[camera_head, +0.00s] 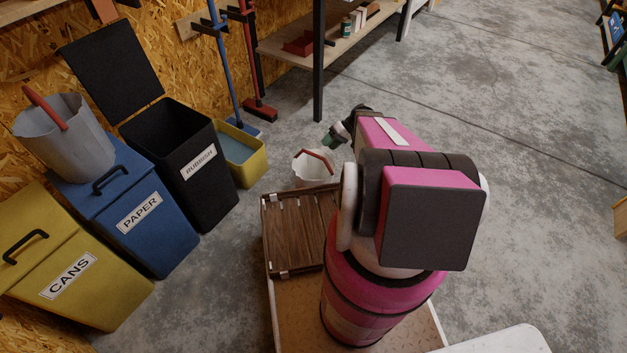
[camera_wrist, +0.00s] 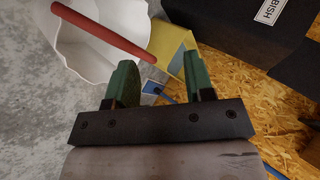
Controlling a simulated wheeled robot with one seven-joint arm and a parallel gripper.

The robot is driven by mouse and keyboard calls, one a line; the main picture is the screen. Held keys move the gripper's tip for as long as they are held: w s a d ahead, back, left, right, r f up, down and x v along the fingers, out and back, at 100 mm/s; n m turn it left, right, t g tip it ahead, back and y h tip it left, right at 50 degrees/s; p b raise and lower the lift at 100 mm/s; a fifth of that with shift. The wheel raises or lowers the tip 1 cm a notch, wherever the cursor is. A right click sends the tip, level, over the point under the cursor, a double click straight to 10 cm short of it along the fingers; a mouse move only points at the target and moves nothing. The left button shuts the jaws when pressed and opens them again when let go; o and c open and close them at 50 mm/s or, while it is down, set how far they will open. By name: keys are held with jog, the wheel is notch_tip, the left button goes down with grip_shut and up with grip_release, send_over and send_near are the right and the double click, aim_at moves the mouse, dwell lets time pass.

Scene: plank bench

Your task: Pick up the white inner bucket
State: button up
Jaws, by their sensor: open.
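A white bucket (camera_head: 312,174) with a red handle (camera_head: 318,156) stands just beyond the wooden slatted rack in the head view. In the wrist view the white bucket (camera_wrist: 75,52) fills the upper left, with its red handle (camera_wrist: 112,36) across its mouth. My gripper (camera_head: 335,138) is near the bucket, to its upper right in the head view. In the wrist view my gripper (camera_wrist: 162,80) has its green fingers apart with nothing between them. The handle's end is close to the left finger, apart from the jaws. A larger grey bucket (camera_head: 90,150) with a red handle stands on the blue bin.
A yellow tub (camera_head: 250,172) stands left of the white bucket. The open black rubbish bin (camera_head: 206,201), blue paper bin (camera_head: 160,240) and yellow cans bin (camera_head: 105,305) line the wall. A slatted wooden rack (camera_head: 295,235) is in front. Concrete floor is free at right.

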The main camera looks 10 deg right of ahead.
aim_at(317, 156)
jog(key=w+d+f+n+t+y, duration=0.1)
jog(key=w+d+f+t+y, duration=0.15)
jog(key=d+f+y, duration=0.35)
jog(key=a+f, duration=0.1)
jog(key=a, duration=0.2)
jog(key=a+f+h, duration=0.1)
jog(key=a+f, duration=0.1)
jog(key=a, duration=0.2)
jog(key=a+f+h, duration=0.1)
jog(key=a, duration=0.3)
jog(key=shift+w+f+g, duration=0.2)
jog(key=shift+w+g, duration=0.05)
jog(key=shift+w, duration=0.05)
grip_shut()
